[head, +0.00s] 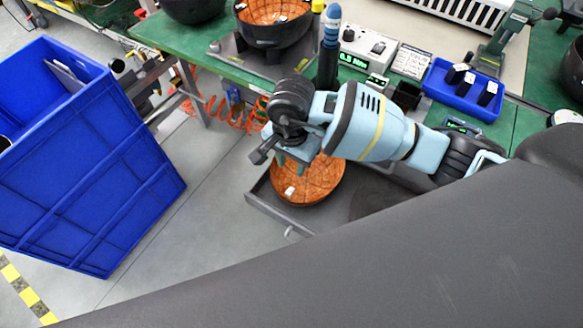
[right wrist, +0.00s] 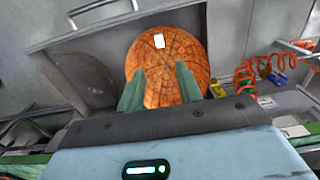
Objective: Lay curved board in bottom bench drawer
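The curved board (head: 316,183) is an orange, round, dished piece with a grid of lines and a small white label. It lies in the pulled-out grey bottom drawer (head: 262,203) under the bench. It also shows in the right wrist view (right wrist: 170,58). My right gripper (head: 292,157) is just above the board's bench-side part. In the right wrist view its two green fingers (right wrist: 159,88) stand apart, with orange board visible between them. I cannot tell whether they touch it. My left gripper is not in view.
A dark round piece (right wrist: 85,80) lies beside the board in the drawer. The green bench (head: 190,38) holds a dark bowl with orange inside (head: 272,30), a meter (head: 365,48) and a blue tray (head: 462,92). A blue bin (head: 90,165) stands left, with clear floor between.

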